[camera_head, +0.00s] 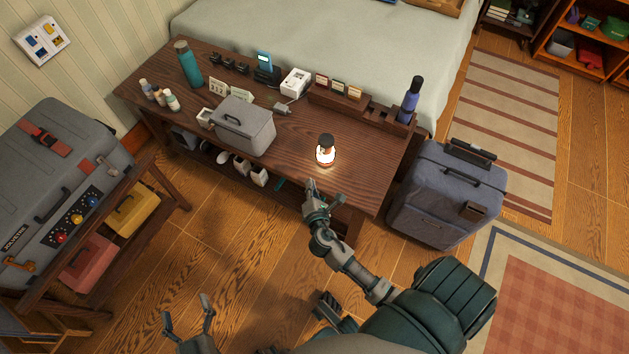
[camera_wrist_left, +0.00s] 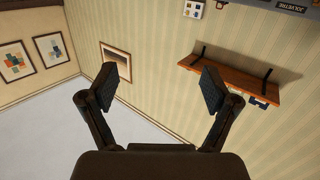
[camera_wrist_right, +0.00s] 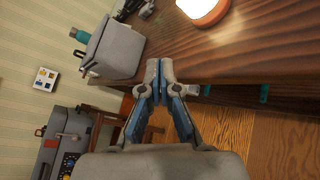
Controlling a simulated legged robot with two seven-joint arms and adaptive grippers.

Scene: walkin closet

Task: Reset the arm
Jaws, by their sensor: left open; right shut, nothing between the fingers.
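My right arm reaches from the lower right to the front edge of the wooden table. Its gripper (camera_head: 311,184) is shut and empty, just in front of a small glowing jar with a dark cap (camera_head: 325,150) standing on the tabletop. In the right wrist view the closed fingertips (camera_wrist_right: 159,65) are near the table edge, and the lit jar (camera_wrist_right: 203,8) is at the top, apart from them. My left gripper (camera_head: 188,325) is open and empty, low at the bottom of the head view. The left wrist view shows its two fingers (camera_wrist_left: 160,88) spread, with wall and floor beyond.
The table (camera_head: 300,175) also bears a grey lidded box (camera_head: 243,125), a teal bottle (camera_head: 188,64) and a purple bottle (camera_head: 411,100). A suitcase (camera_head: 445,195) stands right of it. A grey case (camera_head: 60,190) rests on a stand at the left. Floor between is clear.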

